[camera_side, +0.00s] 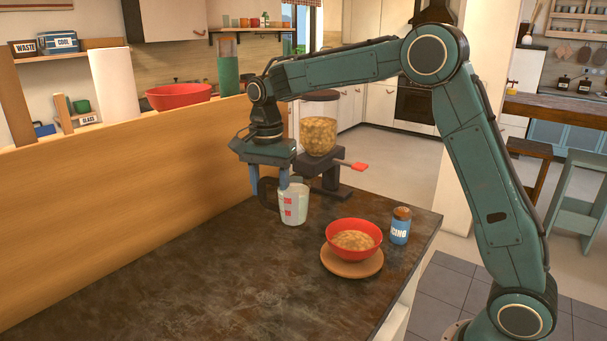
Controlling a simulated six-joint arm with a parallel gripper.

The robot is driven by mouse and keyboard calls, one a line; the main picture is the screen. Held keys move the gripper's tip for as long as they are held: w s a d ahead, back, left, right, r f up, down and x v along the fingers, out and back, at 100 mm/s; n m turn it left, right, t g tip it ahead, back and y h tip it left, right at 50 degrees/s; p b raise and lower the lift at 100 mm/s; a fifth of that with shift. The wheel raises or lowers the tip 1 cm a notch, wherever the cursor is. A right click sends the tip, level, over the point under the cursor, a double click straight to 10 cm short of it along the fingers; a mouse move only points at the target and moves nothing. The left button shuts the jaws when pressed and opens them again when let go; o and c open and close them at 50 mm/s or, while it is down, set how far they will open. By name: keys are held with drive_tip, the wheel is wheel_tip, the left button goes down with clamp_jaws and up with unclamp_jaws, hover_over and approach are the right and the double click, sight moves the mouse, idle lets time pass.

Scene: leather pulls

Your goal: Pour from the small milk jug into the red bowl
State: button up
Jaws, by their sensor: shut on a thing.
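The small milk jug (293,205) is pale and see-through, with red marks on its side and a dark handle (267,194) on its left. It stands about upright near the far part of the counter; whether its base touches the counter is hard to tell. My gripper (269,183) points down from above, its blue fingers shut on the jug's handle. The red bowl (371,244) is to the right of the jug and nearer the camera. It holds light brown, lumpy food and sits on a round brown plate (352,267).
A blue jar (400,230) labelled ICING stands right of the bowl. A dispenser (319,135) with a red lever stands behind the jug. A wooden panel (130,210) borders the counter's left; another red bowl (179,96) sits beyond it. The counter's front left (190,285) is clear.

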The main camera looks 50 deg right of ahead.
drive_tip(key=w+d+f, duration=0.1)
drive_tip(key=d+f, duration=0.4)
drive_tip(key=f, duration=0.1)
drive_tip(key=shift+w+f, duration=0.15)
drive_tip(key=shift+f, duration=0.05)
drive_tip(key=shift+d+r, duration=0.1)
drive_tip(key=shift+d, duration=0.1)
drive_tip(key=shift+s+d+r+t+y, duration=0.15)
drive_tip(key=shift+s+r+t+y, duration=0.15)
drive_tip(key=shift+s+t, duration=0.45)
drive_tip(key=shift+s+d+r+t+y, duration=0.2)
drive_tip(key=shift+s+t, duration=0.25)
drive_tip(key=shift+t, duration=0.5)
drive_tip(key=shift+s+r, duration=0.1)
drive_tip(key=shift+s+d+r+t+y, duration=0.15)
drive_tip(key=shift+s+r+t+y, duration=0.2)
drive_tip(key=shift+s+t, duration=0.35)
drive_tip(key=shift+r, duration=0.1)
drive_tip(key=shift+s+d+r+t, duration=0.2)
drive_tip(key=shift+s+r+t, duration=0.25)
drive_tip(key=shift+t, duration=0.45)
